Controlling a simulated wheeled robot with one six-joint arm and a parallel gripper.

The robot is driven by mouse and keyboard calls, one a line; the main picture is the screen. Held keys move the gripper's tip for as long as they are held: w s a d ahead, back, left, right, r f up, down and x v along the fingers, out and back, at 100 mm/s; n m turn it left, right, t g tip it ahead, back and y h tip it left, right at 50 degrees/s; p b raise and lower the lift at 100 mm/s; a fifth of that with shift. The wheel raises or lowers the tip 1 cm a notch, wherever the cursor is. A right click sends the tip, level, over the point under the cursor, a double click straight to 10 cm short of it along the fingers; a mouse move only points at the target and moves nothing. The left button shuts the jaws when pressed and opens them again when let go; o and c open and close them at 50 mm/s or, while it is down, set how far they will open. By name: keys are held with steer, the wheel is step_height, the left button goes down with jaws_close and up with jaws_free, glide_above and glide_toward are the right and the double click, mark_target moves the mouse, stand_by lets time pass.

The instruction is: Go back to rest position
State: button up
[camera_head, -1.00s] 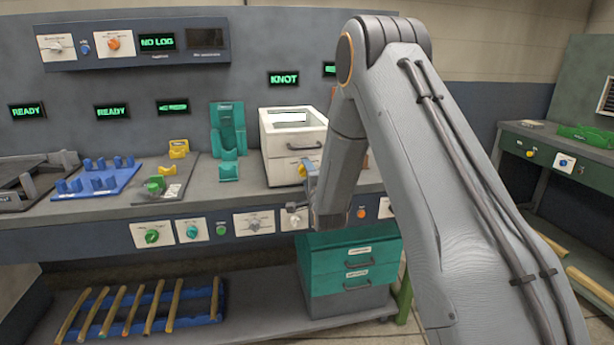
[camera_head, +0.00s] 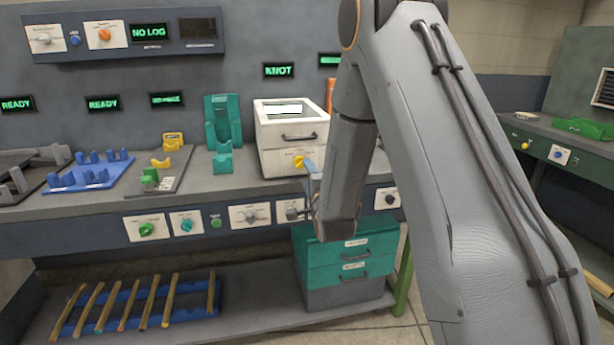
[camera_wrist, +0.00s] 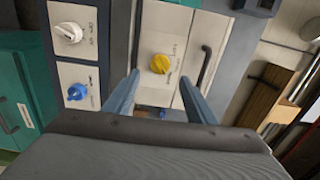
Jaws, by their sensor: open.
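My gripper (camera_wrist: 160,95) is open and empty in the wrist view, its two blue-grey fingers apart. In that view the yellow knob (camera_wrist: 159,63) on the white box's front lies ahead between the fingers, with clear space around it. In the head view my gripper (camera_head: 308,182) shows only partly at the end of my arm, in front of the white box (camera_head: 285,160). The yellow knob (camera_head: 298,161) is seen just above it. My forearm hides part of the bench behind.
The bench front carries a white dial (camera_wrist: 68,32) and a blue knob (camera_wrist: 77,92). Teal drawers (camera_head: 345,262) stand below. A teal holder (camera_head: 222,120) and a blue rack (camera_head: 90,172) sit left on the bench. Turned sticks lie on a low blue rack (camera_head: 140,305).

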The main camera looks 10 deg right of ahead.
steer(key=s+f+n+g, duration=0.3)
steer(key=s+n+g, duration=0.6)
steer(key=s, duration=1.1)
steer(key=s+f+n+g, duration=0.2)
steer(key=s+n+g, duration=0.6)
steer(key=s, duration=1.2)
steer(key=shift+s+a+f+n+g, duration=0.25)
steer(key=shift+s+f+n+g, duration=0.15)
steer(key=shift+g, duration=0.1)
steer(key=shift+w, duration=0.15)
